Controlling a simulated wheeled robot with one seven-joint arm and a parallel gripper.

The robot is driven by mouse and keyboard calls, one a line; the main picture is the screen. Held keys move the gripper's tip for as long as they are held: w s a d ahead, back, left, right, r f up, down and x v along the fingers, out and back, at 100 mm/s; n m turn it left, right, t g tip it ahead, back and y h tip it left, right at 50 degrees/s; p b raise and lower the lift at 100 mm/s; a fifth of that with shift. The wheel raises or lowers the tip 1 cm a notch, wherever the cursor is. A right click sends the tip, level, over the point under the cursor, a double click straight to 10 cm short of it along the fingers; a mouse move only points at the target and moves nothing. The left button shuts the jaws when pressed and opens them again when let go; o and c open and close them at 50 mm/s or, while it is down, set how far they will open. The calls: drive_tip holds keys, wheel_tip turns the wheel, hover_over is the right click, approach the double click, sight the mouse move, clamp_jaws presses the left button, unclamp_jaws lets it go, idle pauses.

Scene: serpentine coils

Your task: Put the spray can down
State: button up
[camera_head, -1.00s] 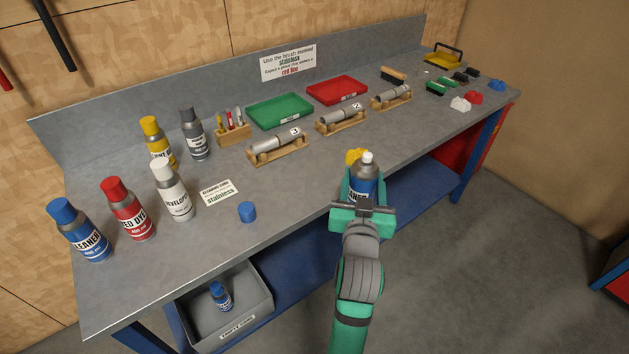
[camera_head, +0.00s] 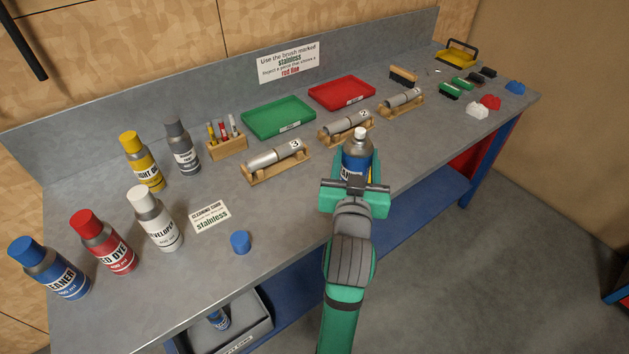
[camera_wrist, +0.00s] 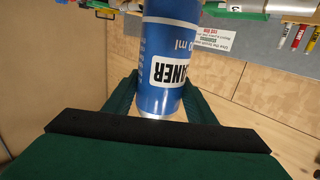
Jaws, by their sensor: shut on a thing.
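The spray can, blue with a white label and a bare white nozzle, is held in my gripper (camera_head: 356,178). In the head view the can (camera_head: 357,152) is upright, near the front edge of the grey bench, in front of the cradled tubes. In the wrist view the can (camera_wrist: 166,65) fills the upper middle and its label reads "CLEANER" upside down. My gripper's green fingers lie on both sides of it. Whether the can's base touches the bench is hidden. A loose blue cap (camera_head: 240,242) sits on the bench to the left of my gripper.
Several other cans, including a white developer can (camera_head: 155,219), stand at the left of the bench. Tubes in wooden cradles (camera_head: 276,160) lie behind the held can. A green tray (camera_head: 278,117) and red tray (camera_head: 342,92) stand farther back. A grey bin (camera_head: 245,327) is below.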

drive_tip(key=w+a+f, duration=0.5)
drive_tip(key=a+f, duration=0.3)
drive_tip(key=f, duration=0.3)
drive_tip(key=shift+w+a+f, duration=0.25)
drive_tip(key=shift+w+a, duration=0.15)
drive_tip(key=shift+f, duration=0.15)
drive_tip(key=o, duration=1.3)
drive_tip(key=s, duration=0.4)
drive_tip(key=s+a, duration=0.1)
drive_tip(key=s, duration=0.3)
drive_tip(key=s+a, duration=0.1)
drive_tip(key=s, duration=0.3)
drive_tip(key=shift+r, duration=0.4)
